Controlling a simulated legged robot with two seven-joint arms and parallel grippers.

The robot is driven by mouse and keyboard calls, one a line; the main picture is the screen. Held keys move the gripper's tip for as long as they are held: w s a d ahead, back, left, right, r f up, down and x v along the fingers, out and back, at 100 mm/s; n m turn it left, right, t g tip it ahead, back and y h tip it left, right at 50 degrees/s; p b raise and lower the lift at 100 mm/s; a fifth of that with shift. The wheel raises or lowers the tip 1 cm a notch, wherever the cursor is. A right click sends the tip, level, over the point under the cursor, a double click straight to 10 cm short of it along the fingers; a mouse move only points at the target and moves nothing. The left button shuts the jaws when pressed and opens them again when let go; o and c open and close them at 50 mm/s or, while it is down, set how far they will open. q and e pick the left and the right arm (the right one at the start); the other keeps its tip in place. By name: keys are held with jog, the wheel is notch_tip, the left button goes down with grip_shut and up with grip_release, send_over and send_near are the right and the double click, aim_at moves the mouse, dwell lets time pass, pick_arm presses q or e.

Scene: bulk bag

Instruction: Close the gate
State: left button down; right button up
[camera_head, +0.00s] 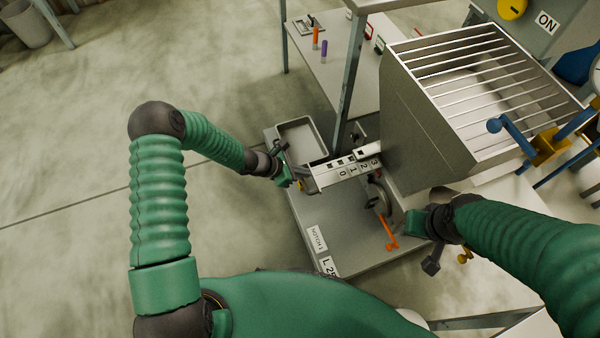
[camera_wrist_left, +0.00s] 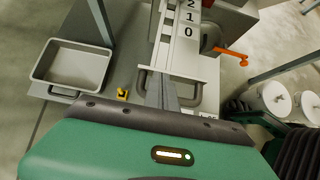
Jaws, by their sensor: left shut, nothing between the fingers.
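The gate is a pale slide plate (camera_head: 345,169) with slots and the marks 0, 1 and 2, sticking out to the left from under the metal hopper (camera_head: 405,125). The plate also shows in the left wrist view (camera_wrist_left: 184,58), with a grey loop handle (camera_wrist_left: 197,92) at its near end. My left gripper (camera_head: 299,181) is at this outer end. Its fingers (camera_wrist_left: 161,90) are shut with nothing between them, close to or inside the loop; contact is unclear. My right gripper (camera_head: 418,222) is near an orange lever (camera_head: 388,232), right of the gate; its fingers are not clear.
An empty grey tray (camera_head: 283,143) lies left of the plate, by a table post (camera_head: 349,80). The hopper has a barred grate (camera_head: 480,75) on top. A blue-handled valve (camera_head: 515,132) is at the right. Open floor (camera_head: 80,110) lies to the left.

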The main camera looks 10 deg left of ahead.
aim_at(336, 165)
pick_arm(q)
jog(key=w+d, duration=0.2)
jog(key=d, duration=0.1)
jog(key=w+d, duration=0.2)
jog(key=d, duration=0.1)
jog(key=w+d, duration=0.2)
jog(key=d, duration=0.1)
jog(key=shift+w+d+p, duration=0.2)
jog(key=shift+d+p, duration=0.15)
jog(key=shift+p, duration=0.05)
jog(key=shift+r, duration=0.1)
jog(key=shift+d+r, duration=0.15)
